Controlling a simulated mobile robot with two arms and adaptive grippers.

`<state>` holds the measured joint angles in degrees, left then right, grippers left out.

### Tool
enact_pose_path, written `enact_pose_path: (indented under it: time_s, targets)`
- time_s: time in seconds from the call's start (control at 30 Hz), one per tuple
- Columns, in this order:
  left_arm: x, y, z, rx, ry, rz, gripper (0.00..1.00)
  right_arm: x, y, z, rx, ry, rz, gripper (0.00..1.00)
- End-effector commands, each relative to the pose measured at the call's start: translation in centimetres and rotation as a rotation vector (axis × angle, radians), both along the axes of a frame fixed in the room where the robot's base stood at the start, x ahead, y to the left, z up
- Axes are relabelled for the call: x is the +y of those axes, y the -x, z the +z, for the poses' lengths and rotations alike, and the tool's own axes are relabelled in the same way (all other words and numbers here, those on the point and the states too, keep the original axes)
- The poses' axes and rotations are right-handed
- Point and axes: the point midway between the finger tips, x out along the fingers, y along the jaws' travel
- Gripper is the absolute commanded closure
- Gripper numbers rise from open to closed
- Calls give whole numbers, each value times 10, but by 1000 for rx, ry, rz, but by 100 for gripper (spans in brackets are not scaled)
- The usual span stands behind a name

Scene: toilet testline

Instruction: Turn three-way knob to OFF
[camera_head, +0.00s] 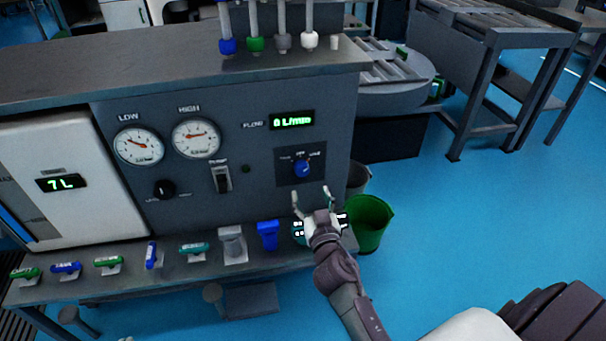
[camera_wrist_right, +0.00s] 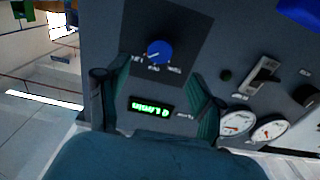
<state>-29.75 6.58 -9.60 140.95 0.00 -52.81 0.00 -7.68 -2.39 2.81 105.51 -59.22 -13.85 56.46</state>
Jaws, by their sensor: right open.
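The three-way knob (camera_head: 302,169) is blue and sits on a dark square plate at the right of the grey panel. Small labels sit above it and to both sides; the top one appears to read OFF. Its exact pointing direction is too small to tell. It also shows upside down in the right wrist view (camera_wrist_right: 158,52), near the top middle. My right gripper (camera_head: 311,196) is open and empty, its fingers pointing up just below the knob and apart from it. Its two fingers also frame the lower part of the wrist view (camera_wrist_right: 153,100). My left gripper is not in view.
The flow display (camera_head: 292,120) reads 0 L/min above the knob. Two gauges (camera_head: 196,138) and a rocker switch (camera_head: 221,178) lie left. Coloured valve handles (camera_head: 268,235) line the ledge below.

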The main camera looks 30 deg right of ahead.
Motion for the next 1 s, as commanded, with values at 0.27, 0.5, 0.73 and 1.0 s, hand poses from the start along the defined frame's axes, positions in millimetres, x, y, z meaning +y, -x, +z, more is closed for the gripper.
enact_pose_path:
  time_s: [0.27,0.5,0.73,1.0]
  targets:
    - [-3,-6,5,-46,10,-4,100,-16,-58,0,0,3,0,33]
    - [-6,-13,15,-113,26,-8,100,-23,-84,-1,1,1,0,33]
    - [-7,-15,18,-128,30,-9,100,-24,-89,-1,2,0,0,33]
    - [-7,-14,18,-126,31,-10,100,-24,-89,-1,2,0,0,55]
